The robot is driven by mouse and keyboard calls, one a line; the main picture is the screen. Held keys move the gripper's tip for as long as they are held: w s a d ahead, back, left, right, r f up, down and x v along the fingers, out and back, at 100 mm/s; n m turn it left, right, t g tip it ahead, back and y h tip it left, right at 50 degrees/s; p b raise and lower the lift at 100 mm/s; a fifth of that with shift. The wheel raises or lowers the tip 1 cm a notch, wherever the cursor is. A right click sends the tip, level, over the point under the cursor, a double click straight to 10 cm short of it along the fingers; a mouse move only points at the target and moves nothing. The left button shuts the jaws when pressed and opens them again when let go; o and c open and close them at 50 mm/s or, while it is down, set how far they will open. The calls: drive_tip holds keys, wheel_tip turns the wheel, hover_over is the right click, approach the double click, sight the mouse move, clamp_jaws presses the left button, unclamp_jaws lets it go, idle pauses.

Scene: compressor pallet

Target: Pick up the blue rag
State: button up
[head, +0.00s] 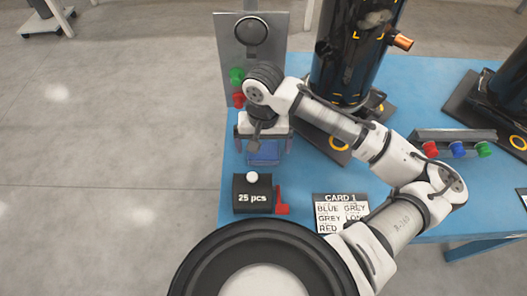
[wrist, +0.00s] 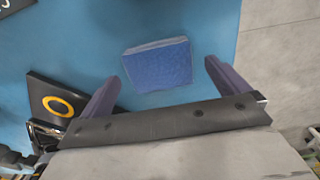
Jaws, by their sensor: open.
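The blue rag (wrist: 158,66) is a folded, darker blue block lying flat on the light blue table. In the wrist view it lies ahead of my gripper (wrist: 165,82), roughly between the lines of the two fingers. My gripper is open and its fingers stand apart with nothing between them. In the head view the rag (head: 264,152) shows just below my gripper (head: 264,142), partly covered by it. I cannot tell the exact height of the fingers above the rag.
A black box marked "25 pcs" (head: 253,197) and a red piece (head: 281,203) stand close in front of the rag. A grey panel (head: 238,72) with green and red knobs stands behind. A black cylinder (head: 355,50) is to the right. Card 1 (head: 342,212) lies near the front edge.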

sight(264, 151)
drive_tip(key=shift+f, duration=0.55)
drive_tip(key=c, duration=1)
drive_tip(key=shift+r, duration=0.15)
wheel_tip(264, 151, up, 20)
drive_tip(key=shift+f+p, duration=0.1)
drive_tip(key=shift+p, duration=0.5)
drive_tip(key=shift+o, duration=1.3)
drive_tip(key=shift+c, duration=0.9)
